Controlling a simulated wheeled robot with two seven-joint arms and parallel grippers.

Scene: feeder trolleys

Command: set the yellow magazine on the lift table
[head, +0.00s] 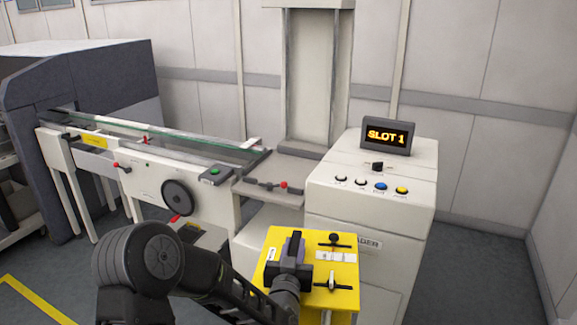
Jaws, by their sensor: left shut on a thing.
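The yellow magazine (340,267) is at the lower middle of the head view, in front of the white machine. Its yellow top carries dark knobs and white labels. My left gripper (293,250) is over the left part of this top and is shut on the magazine, seemingly at its handle, which the jaws mostly hide. A flat grey platform (272,190) at the foot of the tall column looks like the lift table. It lies behind and above the magazine in the picture, with no magazine on it. My right gripper is not in view.
A white control cabinet (368,195) with several buttons and a "SLOT 1" display (387,134) stands close behind the magazine. A glass-topped conveyor (160,135) with a dark handwheel (177,197) runs to the left. Floor at the right is clear.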

